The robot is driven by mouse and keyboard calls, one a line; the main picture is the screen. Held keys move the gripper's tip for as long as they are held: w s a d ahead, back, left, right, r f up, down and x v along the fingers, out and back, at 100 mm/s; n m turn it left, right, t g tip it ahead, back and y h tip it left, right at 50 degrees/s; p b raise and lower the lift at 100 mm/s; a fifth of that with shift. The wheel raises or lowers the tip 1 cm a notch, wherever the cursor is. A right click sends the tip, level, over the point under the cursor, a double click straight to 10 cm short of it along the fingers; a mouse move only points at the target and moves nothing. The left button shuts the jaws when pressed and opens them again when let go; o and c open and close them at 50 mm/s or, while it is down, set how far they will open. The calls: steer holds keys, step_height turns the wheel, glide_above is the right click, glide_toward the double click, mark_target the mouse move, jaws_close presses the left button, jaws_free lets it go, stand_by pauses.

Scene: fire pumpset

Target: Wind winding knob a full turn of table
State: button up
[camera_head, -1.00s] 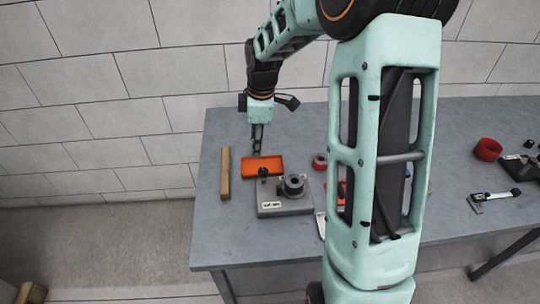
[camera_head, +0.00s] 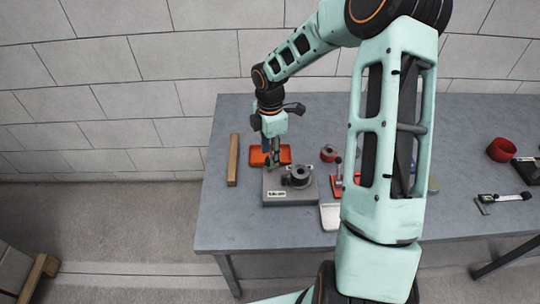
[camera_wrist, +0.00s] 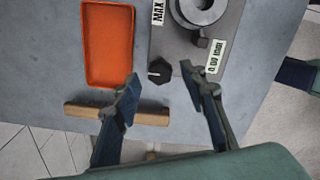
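A grey block-shaped device (camera_head: 290,191) with a dark ring on top (camera_head: 298,177) stands on the table (camera_head: 240,220). In the wrist view the device (camera_wrist: 175,42) has labels "MAX" and "0.00 mm", and a black lobed knob (camera_wrist: 159,70) sticks out from its edge. A smaller dark knob (camera_wrist: 203,42) sits beside the ring. My gripper (camera_wrist: 160,80) is open and empty, with its fingers apart on either side of the black knob in the picture. Whether they touch it I cannot tell. In the head view my gripper (camera_head: 273,160) hides the black knob.
An orange tray (camera_head: 257,155) lies behind my gripper, and a wooden bar (camera_head: 233,160) lies to its left. The table's front left is clear.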

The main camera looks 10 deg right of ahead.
steer(key=shift+f, duration=0.8)
steer(key=shift+c, duration=0.6)
jaws_close()
